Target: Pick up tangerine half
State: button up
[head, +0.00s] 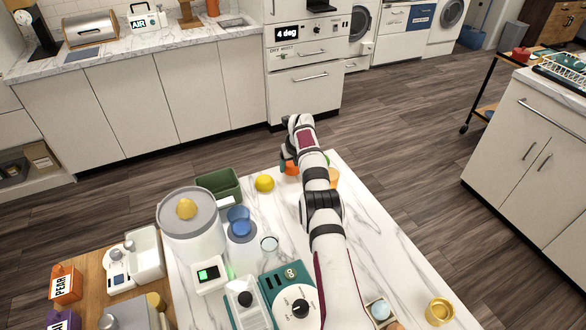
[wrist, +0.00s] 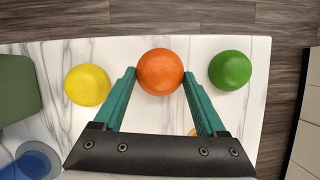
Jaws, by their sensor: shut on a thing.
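The tangerine half (wrist: 160,72) shows as a round orange dome between the two green fingers of my gripper (wrist: 160,82) in the wrist view. The fingers are shut on its sides. In the head view the orange fruit (head: 291,168) shows at the far end of the marble table, partly hidden by my gripper (head: 288,161). Its cut face is not visible. I cannot tell whether it touches the table.
A yellow fruit (wrist: 87,85) lies left of the tangerine half and a green fruit (wrist: 230,70) lies right of it.

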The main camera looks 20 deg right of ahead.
jog(key=r, duration=0.3)
jog(key=shift+s+d, duration=0.2)
jog(key=shift+d, duration=0.15)
jog(key=s+d+r, duration=0.6)
jog(key=s, duration=0.2)
notch_tip(320, 180, up, 12)
jog(key=r+n+g+y, duration=0.15)
jog(key=n+y, duration=0.25)
jog(key=n, duration=0.8)
send_over(185, 203)
jog(key=shift+s+d+f, duration=0.35)
jog(key=shift+s+f, duration=0.05)
jog(key=shift+f, duration=2.45)
jog(key=shift+d+f, duration=0.1)
jog(key=shift+f, duration=0.65)
jog(key=shift+r, duration=3.05)
